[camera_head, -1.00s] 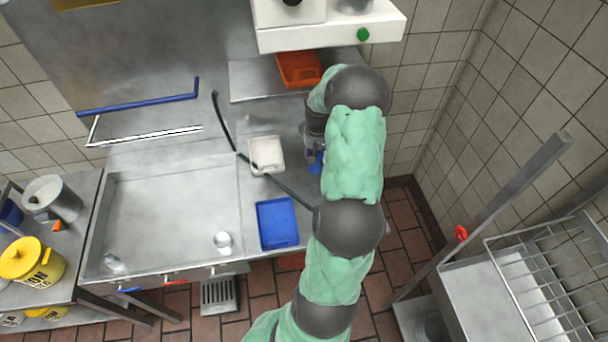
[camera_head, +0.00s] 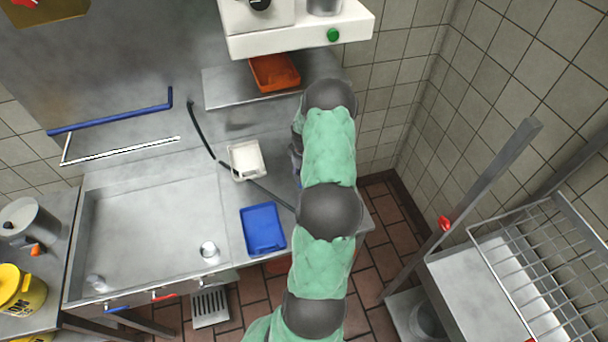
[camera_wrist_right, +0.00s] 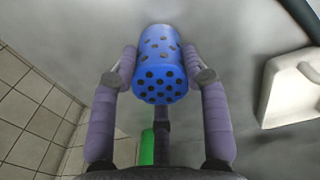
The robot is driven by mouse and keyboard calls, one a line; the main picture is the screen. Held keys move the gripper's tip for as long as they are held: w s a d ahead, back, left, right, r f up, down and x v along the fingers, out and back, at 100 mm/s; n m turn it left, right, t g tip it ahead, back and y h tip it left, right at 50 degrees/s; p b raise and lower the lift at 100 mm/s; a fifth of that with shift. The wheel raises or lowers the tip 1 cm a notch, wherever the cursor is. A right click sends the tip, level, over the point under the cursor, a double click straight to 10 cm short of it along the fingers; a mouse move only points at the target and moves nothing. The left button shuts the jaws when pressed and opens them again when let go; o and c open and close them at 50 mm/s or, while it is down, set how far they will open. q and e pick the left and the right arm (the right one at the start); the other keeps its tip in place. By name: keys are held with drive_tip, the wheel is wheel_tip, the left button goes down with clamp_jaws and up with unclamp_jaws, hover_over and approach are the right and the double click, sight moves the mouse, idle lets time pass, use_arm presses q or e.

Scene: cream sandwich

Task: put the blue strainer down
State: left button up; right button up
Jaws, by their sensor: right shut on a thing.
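The blue strainer (camera_wrist_right: 160,65) is a perforated blue cylinder with dark holes. In the right wrist view it sits between the purple-grey fingers of my right gripper (camera_wrist_right: 161,72), which is shut on it. A grey metal surface lies behind it; I cannot tell whether the strainer touches it. In the head view my green-sleeved right arm hides most of this gripper and the strainer, over the right end of the metal counter (camera_head: 284,187). My left gripper is not in view.
A white tray (camera_head: 246,160) and a blue tray (camera_head: 262,229) stand on the counter left of my arm. A black hose lies across the counter. An orange tray (camera_head: 275,72) is on the shelf behind. The large sink (camera_head: 150,225) is to the left, a wire rack (camera_head: 540,265) to the right.

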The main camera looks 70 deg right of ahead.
drive_tip(key=shift+f, duration=0.15)
drive_tip(key=o, duration=1.2)
drive_tip(key=shift+f, duration=0.1)
drive_tip(key=shift+c, duration=0.2)
wheel_tip(320, 180, up, 12)
drive_tip(key=shift+r+p, duration=0.2)
drive_tip(key=shift+p, duration=0.1)
